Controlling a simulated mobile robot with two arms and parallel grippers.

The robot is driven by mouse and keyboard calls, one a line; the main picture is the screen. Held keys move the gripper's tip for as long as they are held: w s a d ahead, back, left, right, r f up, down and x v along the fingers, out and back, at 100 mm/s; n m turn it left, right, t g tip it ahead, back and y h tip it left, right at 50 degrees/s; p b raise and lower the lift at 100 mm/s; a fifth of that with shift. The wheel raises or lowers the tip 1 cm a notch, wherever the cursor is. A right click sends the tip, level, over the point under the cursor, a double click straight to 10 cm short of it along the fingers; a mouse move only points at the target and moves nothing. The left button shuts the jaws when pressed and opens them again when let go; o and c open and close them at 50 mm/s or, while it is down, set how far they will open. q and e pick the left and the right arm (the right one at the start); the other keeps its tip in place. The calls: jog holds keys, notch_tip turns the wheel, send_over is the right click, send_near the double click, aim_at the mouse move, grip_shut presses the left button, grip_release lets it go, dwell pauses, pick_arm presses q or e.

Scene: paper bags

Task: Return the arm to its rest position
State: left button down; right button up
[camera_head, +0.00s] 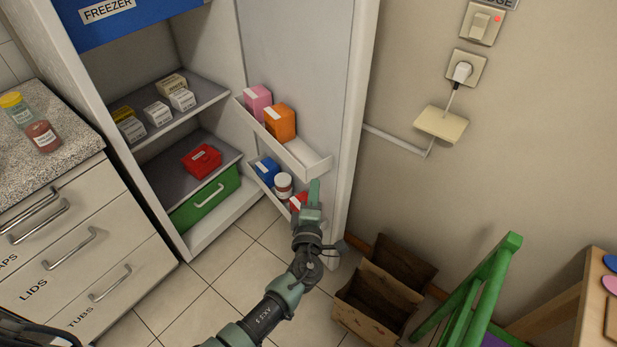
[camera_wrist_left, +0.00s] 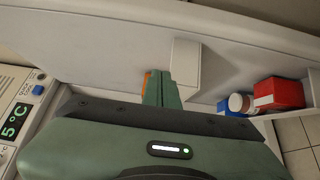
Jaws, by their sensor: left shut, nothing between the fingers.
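My left arm (camera_head: 285,293) reaches up from the bottom of the head view toward the open fridge door (camera_head: 300,60). Its gripper (camera_head: 314,188) is shut and empty, beside the right end of the door's lower shelf. In the left wrist view the closed green fingers (camera_wrist_left: 160,88) point at the pale door, close to a white block-like part (camera_wrist_left: 186,68). I cannot tell whether they touch it. My right gripper is not in view.
The upper door shelf (camera_head: 318,166) holds pink (camera_head: 257,99) and orange (camera_head: 281,122) boxes. The lower one holds a blue box (camera_head: 266,170), a jar (camera_head: 283,184) and a red box (camera_head: 298,201). Brown paper bags (camera_head: 366,312) and a green frame (camera_head: 477,285) stand right.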

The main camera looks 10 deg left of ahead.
pick_arm(q)
jog(key=s+a+f+n+g, duration=0.3)
jog(key=s+f+n, duration=0.45)
jog(key=f, duration=0.35)
jog(key=s+a+f+n+g, duration=0.2)
jog(key=s+f+n+g, duration=0.2)
jog(key=s+f+n, duration=0.55)
jog(key=s+a+f+n+g, duration=0.35)
jog(key=f+n, duration=0.25)
jog(key=f, duration=0.6)
jog(key=s+a+f+n+g, duration=0.1)
jog(key=s+f+n, duration=0.3)
jog(key=s+n, duration=0.5)
jog(key=s+a+f+n+g+h, duration=0.1)
jog(key=s+a+f+n+g, duration=0.1)
jog(key=s+n, duration=0.7)
jog(key=s+a+f+n+g, duration=0.2)
jog(key=s+f+n, duration=0.4)
jog(key=s, duration=0.8)
jog(key=n+g, duration=0.1)
jog(key=n, duration=0.2)
jog(key=shift+s+a+f+n+h, duration=0.2)
jog(key=shift+s+f+n+h, duration=0.1)
jog(key=shift+f, duration=0.05)
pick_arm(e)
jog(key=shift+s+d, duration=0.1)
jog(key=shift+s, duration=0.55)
